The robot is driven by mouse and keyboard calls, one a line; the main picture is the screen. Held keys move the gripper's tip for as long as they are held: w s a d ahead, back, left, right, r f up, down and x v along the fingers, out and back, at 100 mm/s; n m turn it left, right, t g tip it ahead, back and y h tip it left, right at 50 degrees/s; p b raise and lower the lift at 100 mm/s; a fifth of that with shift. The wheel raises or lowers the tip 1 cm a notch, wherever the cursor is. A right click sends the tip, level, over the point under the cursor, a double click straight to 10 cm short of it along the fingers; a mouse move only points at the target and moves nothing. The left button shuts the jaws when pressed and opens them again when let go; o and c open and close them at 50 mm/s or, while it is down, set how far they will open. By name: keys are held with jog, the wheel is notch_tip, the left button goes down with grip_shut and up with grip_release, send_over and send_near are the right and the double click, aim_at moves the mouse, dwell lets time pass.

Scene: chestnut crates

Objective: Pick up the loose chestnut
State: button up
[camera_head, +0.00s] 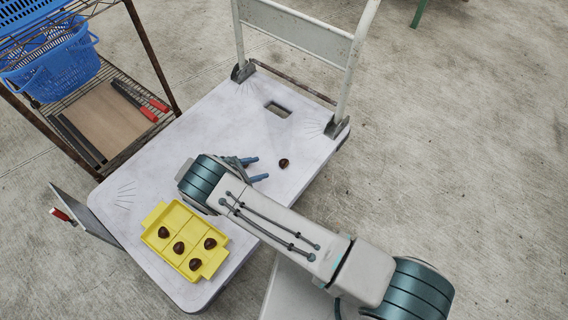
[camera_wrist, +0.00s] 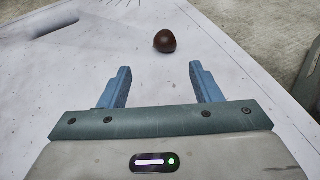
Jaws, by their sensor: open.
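The loose chestnut (camera_head: 284,163) is dark brown and lies alone on the pale cart platform (camera_head: 230,120). In the wrist view the chestnut (camera_wrist: 165,41) sits beyond my fingertips, roughly midway between them and a little left of centre. My gripper (camera_head: 257,169) is open and empty, low over the platform, with its blue fingers pointing toward the chestnut. A gap separates the fingertips from it. The fingers also show in the wrist view (camera_wrist: 160,70). A yellow tray (camera_head: 154,216) on the near left of the platform has compartments, several holding a chestnut.
The cart's upright handle (camera_head: 297,35) stands at the far edge, with a slot in the platform near it. A wire rack (camera_head: 150,60) with a blue basket (camera_head: 62,68) and red-handled tools (camera_head: 148,113) stands at left. The platform around the loose chestnut is clear; its right edge is near.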

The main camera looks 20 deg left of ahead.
aim_at(280, 164)
jog(key=x, duration=0.3)
jog(key=shift+d, duration=0.1)
jog(key=shift+s+d+r+b+x, duration=0.1)
jog(key=shift+b+x, duration=0.2)
jog(key=shift+x, duration=0.6)
jog(key=shift+s+d+r+b+x, duration=0.15)
jog(key=shift+b+x, duration=0.2)
jog(key=shift+x, duration=0.55)
jog(key=shift+w+d+b+x, duration=0.1)
jog(key=shift+b+x, duration=0.2)
jog(key=shift+x, duration=0.6)
jog(key=c, duration=1)
